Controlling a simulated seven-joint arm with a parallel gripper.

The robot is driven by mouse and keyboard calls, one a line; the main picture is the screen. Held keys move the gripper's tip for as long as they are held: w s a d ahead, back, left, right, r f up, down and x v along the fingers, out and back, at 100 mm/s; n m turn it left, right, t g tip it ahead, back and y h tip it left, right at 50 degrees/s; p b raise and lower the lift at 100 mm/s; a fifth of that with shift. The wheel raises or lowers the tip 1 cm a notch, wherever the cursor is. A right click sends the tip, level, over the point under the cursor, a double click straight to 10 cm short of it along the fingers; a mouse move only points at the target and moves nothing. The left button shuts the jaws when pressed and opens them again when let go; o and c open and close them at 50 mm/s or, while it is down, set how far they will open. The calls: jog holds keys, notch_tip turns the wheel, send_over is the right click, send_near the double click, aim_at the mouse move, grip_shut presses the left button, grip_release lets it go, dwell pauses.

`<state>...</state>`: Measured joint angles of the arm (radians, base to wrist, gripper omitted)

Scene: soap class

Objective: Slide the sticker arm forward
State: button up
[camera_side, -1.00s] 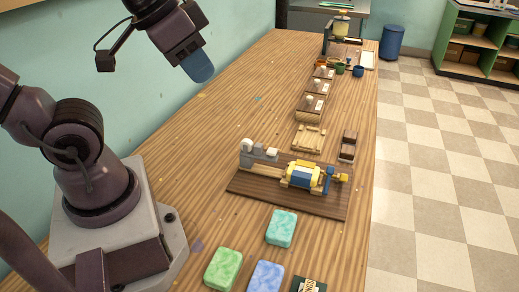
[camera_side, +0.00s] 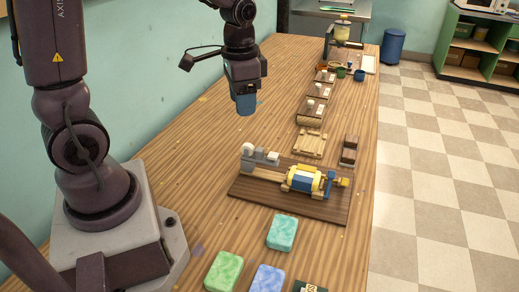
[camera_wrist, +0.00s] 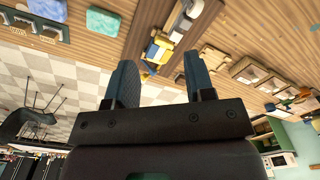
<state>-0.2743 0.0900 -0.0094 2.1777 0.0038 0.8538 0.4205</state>
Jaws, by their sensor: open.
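A wooden device (camera_side: 335,212) on a dark base board sits on the table, with grey and white blocks (camera_side: 260,155) at its left end and a yellow, white and blue roller (camera_side: 304,178) with a blue piece at its right end. I cannot tell which part is the sticker arm. The device also shows in the wrist view (camera_wrist: 160,45), above the fingers. My gripper (camera_side: 246,104) is above the table, behind and left of the device, touching nothing. In the wrist view my gripper (camera_wrist: 158,80) has its two dark fingers apart with nothing between them.
Green (camera_side: 224,270), teal (camera_side: 281,232) and blue (camera_side: 267,279) soap bars lie at the front. A light wooden tray (camera_side: 309,145), a dark wooden block (camera_side: 349,150) and several wooden boxes (camera_side: 311,112) stand behind the device. The table left of the device is clear.

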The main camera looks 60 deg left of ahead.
aim_at(260, 149)
jog(key=w+a+f+m, duration=0.4)
jog(key=w+f+m, duration=0.1)
jog(key=w+m, duration=0.15)
jog(key=shift+m, duration=0.35)
jog(key=f, duration=0.8)
jog(key=s+f, duration=0.1)
jog(key=f, duration=0.3)
jog(key=shift+d+f, duration=0.1)
jog(key=shift+f, duration=0.15)
